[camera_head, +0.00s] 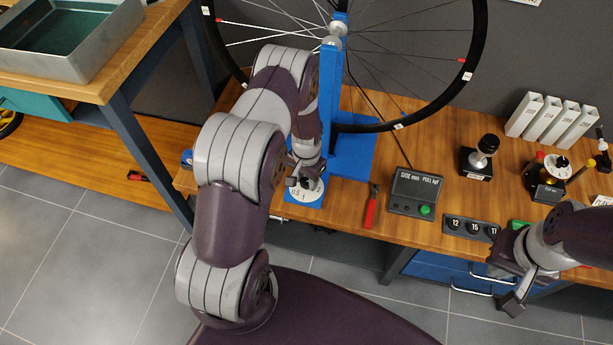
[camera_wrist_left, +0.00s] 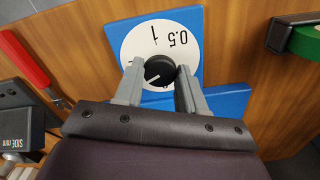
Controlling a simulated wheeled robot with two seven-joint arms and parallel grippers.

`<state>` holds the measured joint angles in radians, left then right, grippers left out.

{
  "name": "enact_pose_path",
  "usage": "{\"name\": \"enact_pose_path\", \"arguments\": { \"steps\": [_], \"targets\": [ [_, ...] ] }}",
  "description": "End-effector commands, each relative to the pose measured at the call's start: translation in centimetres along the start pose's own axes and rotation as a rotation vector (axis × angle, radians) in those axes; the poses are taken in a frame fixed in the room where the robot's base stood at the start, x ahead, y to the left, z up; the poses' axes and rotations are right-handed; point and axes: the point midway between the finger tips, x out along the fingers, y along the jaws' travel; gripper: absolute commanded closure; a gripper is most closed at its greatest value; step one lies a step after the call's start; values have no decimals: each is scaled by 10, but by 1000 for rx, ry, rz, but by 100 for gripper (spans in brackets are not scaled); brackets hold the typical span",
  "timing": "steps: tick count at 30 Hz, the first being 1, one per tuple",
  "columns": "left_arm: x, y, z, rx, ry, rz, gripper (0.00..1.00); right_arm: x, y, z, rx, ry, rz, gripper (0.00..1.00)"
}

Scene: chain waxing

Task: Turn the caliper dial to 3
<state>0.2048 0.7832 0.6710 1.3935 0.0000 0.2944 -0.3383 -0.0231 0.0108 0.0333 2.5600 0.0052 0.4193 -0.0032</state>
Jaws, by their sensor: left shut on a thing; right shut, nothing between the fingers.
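The caliper dial is a white disc (camera_head: 301,195) on a blue plate, with a black knob at its centre. In the left wrist view the disc (camera_wrist_left: 133,45) shows 0.5 and 1; its other numbers are hidden by my fingers. My left gripper (camera_head: 304,181) is shut on the black knob (camera_wrist_left: 159,68), one grey finger on each side. A pale line on the knob points to the lower left in the wrist view; the number it faces cannot be read. My right gripper (camera_head: 514,301) is shut and empty, in front of the bench's right part.
A blue wheel stand (camera_head: 329,95) with a spoked wheel rises behind the dial. A red-handled tool (camera_head: 371,207), a dark gauge box (camera_head: 415,193) and a socket tray (camera_head: 470,228) lie to the right. A metal tank (camera_head: 70,35) stands on the left table.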

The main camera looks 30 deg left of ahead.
Motion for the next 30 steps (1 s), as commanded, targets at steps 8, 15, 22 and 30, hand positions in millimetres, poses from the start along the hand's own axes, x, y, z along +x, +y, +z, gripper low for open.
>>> {"name": "enact_pose_path", "arguments": {
  "steps": [8,15,22,30],
  "targets": [
    [-1,0,-1,-258,2,0,91,-4,0,0,0,0,0,100],
    [-1,0,-1,-486,3,0,91,-6,0,-1,0,0,0,100],
    [-1,0,-1,-704,3,0,91,-8,0,-1,0,0,0,100],
    [-1,0,-1,-930,3,0,91,-9,0,-1,0,0,0,100]
  ]
}}
